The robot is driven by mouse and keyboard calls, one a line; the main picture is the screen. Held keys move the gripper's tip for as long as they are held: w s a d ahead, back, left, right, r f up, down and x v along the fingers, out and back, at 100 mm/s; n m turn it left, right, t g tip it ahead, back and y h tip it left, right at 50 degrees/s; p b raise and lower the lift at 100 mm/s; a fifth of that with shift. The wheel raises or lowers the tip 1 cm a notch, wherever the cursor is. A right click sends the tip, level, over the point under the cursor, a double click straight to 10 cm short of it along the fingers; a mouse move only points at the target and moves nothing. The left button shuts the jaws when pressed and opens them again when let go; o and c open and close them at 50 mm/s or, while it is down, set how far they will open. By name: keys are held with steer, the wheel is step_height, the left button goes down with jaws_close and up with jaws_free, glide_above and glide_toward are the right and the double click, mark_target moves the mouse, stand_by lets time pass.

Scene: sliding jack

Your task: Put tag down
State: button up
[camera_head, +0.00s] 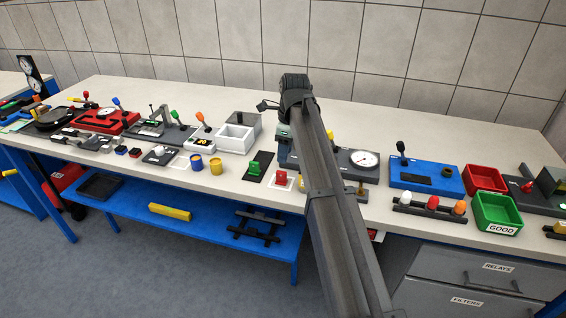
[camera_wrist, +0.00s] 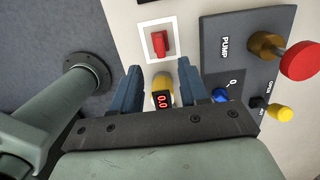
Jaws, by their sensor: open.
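A small red tag-like piece (camera_wrist: 159,43) sits inside a white square outline (camera_wrist: 143,54) on the bench in the wrist view. It also shows in the head view (camera_head: 281,178). My gripper (camera_wrist: 158,68) is open, its two dark blue fingers apart. A yellow round object with a red "0.0" display (camera_wrist: 162,98) shows between the fingers; whether they touch it I cannot tell. The red piece lies just beyond the fingertips, clear of them.
The grey PUMP panel (camera_wrist: 222,38) with a red knob (camera_wrist: 300,61), a blue knob (camera_wrist: 221,95) and a yellow knob (camera_wrist: 279,113) is right of the fingers. A green piece (camera_head: 255,168) on a dark pad stands left of the red one. The bench front edge is close.

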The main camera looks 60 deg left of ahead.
steer(key=shift+w+d+r, duration=0.1)
steer(key=shift+d+r, duration=0.05)
steer(key=shift+r, duration=1.35)
